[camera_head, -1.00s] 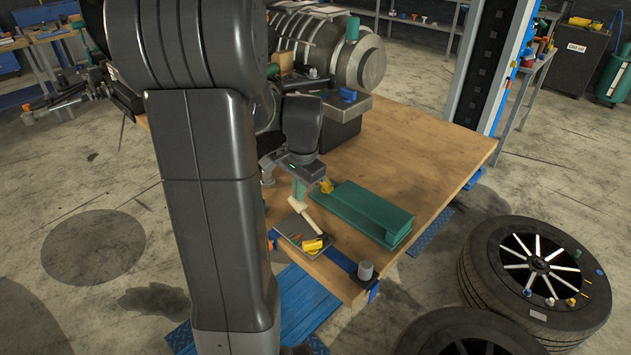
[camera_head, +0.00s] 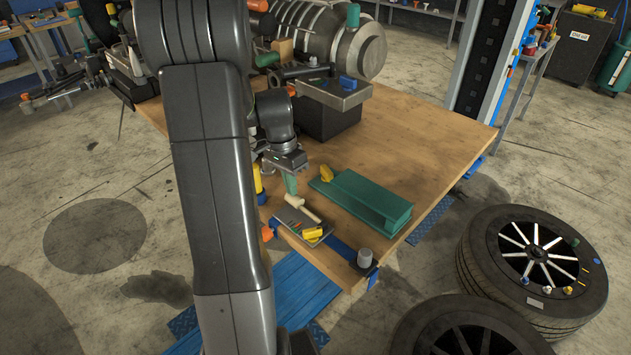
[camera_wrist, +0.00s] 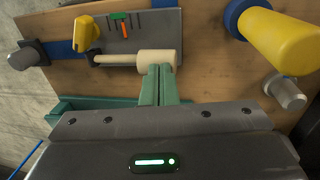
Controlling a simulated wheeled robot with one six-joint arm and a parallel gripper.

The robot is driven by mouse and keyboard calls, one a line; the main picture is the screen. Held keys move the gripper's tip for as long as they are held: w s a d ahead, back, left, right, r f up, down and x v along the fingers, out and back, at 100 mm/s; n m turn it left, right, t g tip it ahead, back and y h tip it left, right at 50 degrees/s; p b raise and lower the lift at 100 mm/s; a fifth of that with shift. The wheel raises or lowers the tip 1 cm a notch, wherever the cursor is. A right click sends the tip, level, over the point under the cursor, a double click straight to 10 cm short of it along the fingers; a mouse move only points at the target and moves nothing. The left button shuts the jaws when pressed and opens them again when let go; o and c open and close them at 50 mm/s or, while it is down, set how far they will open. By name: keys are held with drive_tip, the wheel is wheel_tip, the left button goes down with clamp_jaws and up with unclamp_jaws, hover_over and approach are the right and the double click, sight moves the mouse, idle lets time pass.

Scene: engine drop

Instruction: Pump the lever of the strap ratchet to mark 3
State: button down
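The strap ratchet has a grey plate (camera_head: 290,213) near the table's front edge; it also shows in the wrist view (camera_wrist: 152,24). Its lever is a thin rod with a cream grip (camera_wrist: 143,62); the lever also shows in the head view (camera_head: 303,208). A yellow part (camera_wrist: 87,34) sits by the lever's other end. Orange, green and red marks (camera_wrist: 120,20) lie on the plate; I cannot read their numbers. My gripper (camera_wrist: 158,70) has its green fingers close together, tips overlapping the cream grip. They do not visibly straddle it. In the head view my gripper (camera_head: 291,190) is above the lever's end.
A blue strap (camera_head: 340,247) runs to a grey cylinder (camera_head: 364,257). A green beam (camera_head: 370,197) lies behind the ratchet. A yellow cylinder with a blue collar (camera_wrist: 280,38) stands beside the gripper. The table's right part is bare.

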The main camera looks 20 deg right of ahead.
drive_tip(key=shift+r+p, duration=0.35)
drive_tip(key=shift+r, duration=0.1)
wheel_tip(320, 180, up, 4)
drive_tip(key=p, duration=0.3)
drive_tip(key=shift+s+d, duration=0.1)
wheel_tip(320, 180, up, 9)
drive_tip(key=w+a+b, duration=0.1)
drive_tip(key=w+b, duration=0.1)
drive_tip(key=shift+w, duration=0.25)
drive_tip(key=c, duration=2.2)
unclamp_jaws()
drive_tip(key=shift+f, duration=0.15)
